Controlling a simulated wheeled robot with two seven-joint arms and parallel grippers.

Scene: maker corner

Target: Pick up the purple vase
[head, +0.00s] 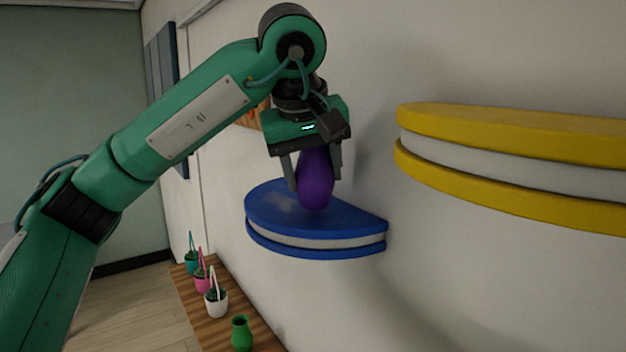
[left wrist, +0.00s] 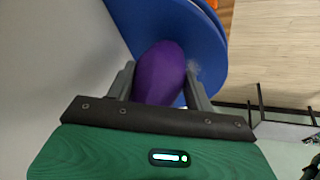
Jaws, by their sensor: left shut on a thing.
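The purple vase (head: 315,180) is at the blue half-round wall shelf (head: 270,208) in the head view. My left gripper (head: 318,178) points down from above with one finger on each side of the vase and is shut on it. The vase's lower end is at or just above the shelf top; I cannot tell if it touches. In the left wrist view the vase (left wrist: 160,72) sits between the two fingers (left wrist: 160,85), with the blue shelf (left wrist: 208,60) behind it. The vase's top is hidden by the gripper. My right gripper is not in view.
A yellow half-round shelf (head: 520,135) juts from the wall at the right. Below, a wooden bench (head: 188,290) holds a green vase (head: 241,334) and small potted plants in white (head: 216,304), pink (head: 202,284) and teal (head: 191,266). The wall is close behind the blue shelf.

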